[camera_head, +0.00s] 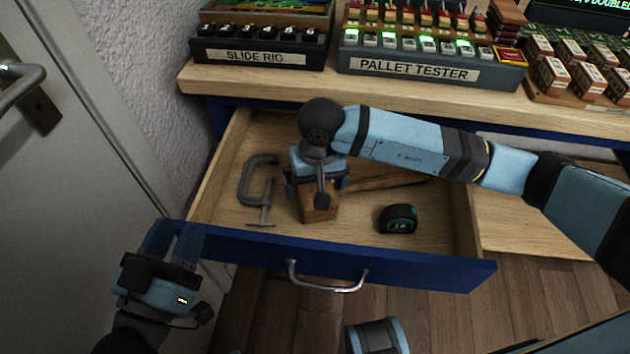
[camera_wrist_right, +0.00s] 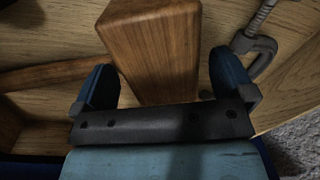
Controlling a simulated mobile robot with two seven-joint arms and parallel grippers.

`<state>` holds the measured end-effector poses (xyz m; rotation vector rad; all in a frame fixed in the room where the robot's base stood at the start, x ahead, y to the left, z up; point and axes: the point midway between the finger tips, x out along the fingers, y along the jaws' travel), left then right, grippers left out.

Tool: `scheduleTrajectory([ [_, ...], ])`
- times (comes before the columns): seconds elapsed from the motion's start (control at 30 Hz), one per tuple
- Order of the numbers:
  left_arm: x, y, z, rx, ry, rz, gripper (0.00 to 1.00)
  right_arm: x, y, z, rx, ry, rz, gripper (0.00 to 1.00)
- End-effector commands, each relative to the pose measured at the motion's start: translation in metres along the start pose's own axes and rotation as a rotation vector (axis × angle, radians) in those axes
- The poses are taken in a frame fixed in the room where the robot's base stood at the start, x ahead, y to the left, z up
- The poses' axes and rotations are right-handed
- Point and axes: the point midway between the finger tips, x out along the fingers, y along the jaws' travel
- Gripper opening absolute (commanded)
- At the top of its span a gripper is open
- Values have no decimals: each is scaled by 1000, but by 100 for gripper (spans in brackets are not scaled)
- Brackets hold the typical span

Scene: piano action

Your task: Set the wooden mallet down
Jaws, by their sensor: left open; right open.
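The wooden mallet (camera_head: 318,207) lies in the open drawer, its block head partly hidden under my right gripper and its handle reaching right behind my arm. My right gripper (camera_head: 318,187) is over the head. In the right wrist view the mallet head (camera_wrist_right: 155,50) shows between the two blue fingers of my right gripper (camera_wrist_right: 160,90), which stand apart with gaps beside the wood. The handle (camera_wrist_right: 60,73) runs left. My left gripper (camera_head: 175,240) is open and empty, outside the drawer to the left, near the door.
The drawer (camera_head: 235,243) also holds a grey C-clamp (camera_head: 250,183) left of the mallet and a tape measure (camera_head: 398,219) to its right. Bare drawer floor lies around them. The slide rig (camera_head: 258,50) and pallet tester (camera_head: 430,68) stand on the bench above.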

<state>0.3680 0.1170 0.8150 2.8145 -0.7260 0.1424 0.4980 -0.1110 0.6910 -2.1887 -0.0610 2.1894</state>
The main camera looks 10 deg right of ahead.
Motion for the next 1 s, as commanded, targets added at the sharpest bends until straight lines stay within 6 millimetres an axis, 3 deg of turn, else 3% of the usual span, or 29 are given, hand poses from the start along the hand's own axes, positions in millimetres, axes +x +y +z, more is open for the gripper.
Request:
scheduleTrajectory([
  [0.27,1,2,-21,12,58,-6,43,-59,0,-1,-2,6,0,100],
  [0.5,-4,-10,4,25,-62,-54,43,-103,0,-1,-1,4,0,100],
  [0.7,-6,-14,11,32,-98,-68,43,-118,0,0,0,2,0,100],
  [1.0,-7,-15,13,32,-109,-71,43,-119,0,0,0,1,0,100],
])
